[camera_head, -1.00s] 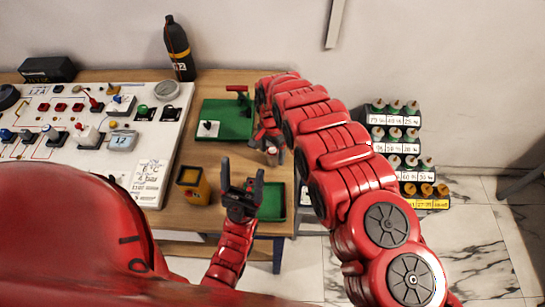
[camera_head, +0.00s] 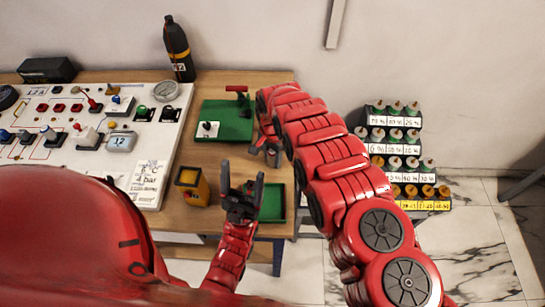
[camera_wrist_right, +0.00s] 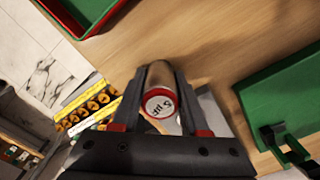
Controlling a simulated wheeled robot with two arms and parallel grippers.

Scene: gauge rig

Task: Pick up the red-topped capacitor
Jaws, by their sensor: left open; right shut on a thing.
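In the head view my right gripper (camera_head: 266,150) is above the right part of the wooden table, and the capacitor is mostly hidden there. My left gripper (camera_head: 243,174) is open and empty, fingers pointing up, in front of the green tray.
The green tray (camera_head: 272,216) lies near the table's front right edge. A green board (camera_head: 232,124) with a red-handled clamp is behind. A yellow-black box (camera_head: 192,187) and the white panel (camera_head: 150,177) are left. A stepped rack (camera_head: 401,175) stands right of the table.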

